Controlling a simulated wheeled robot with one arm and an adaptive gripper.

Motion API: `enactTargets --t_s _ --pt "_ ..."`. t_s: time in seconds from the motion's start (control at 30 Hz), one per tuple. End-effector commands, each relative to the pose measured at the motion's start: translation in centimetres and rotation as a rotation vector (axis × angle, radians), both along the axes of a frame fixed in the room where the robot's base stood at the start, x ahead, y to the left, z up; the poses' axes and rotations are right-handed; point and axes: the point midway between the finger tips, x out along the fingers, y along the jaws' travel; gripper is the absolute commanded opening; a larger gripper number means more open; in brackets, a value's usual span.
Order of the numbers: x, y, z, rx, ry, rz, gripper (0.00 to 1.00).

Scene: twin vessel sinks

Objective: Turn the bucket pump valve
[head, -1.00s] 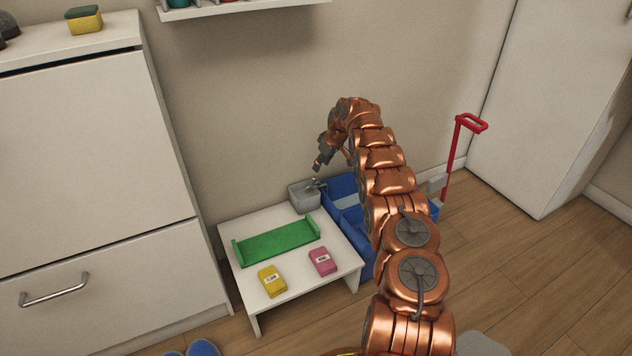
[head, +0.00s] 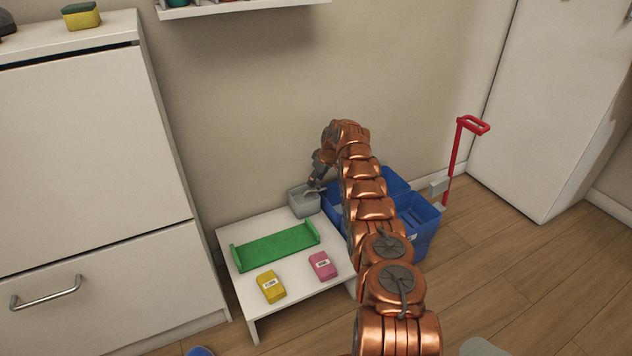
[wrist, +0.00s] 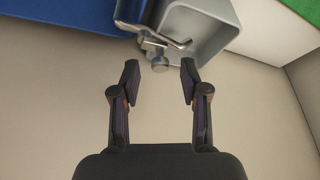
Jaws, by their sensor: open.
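A small grey bucket (head: 303,206) stands at the back right corner of the white low table. It also shows at the top of the wrist view (wrist: 213,30). A metal pump valve (wrist: 153,42) with a bent lever and a round knob sits at the bucket's side. My gripper (wrist: 159,78) is open and empty, with its fingertips on either side of the valve's knob or just short of it. I cannot tell whether they touch. In the head view my gripper (head: 316,185) is above the bucket, and the valve is mostly hidden there.
The wall is close behind.

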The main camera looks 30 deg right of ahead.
Motion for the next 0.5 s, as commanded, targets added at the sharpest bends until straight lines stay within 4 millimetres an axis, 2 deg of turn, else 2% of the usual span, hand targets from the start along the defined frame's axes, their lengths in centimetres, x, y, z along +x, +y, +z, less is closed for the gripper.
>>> enactTargets --t_s 0.13,0.5 --pt "0.2 0.16 -0.6 -0.001 0.001 0.002 0.45" --pt "0.24 0.1 -0.66 -0.003 0.0 0.001 0.45"
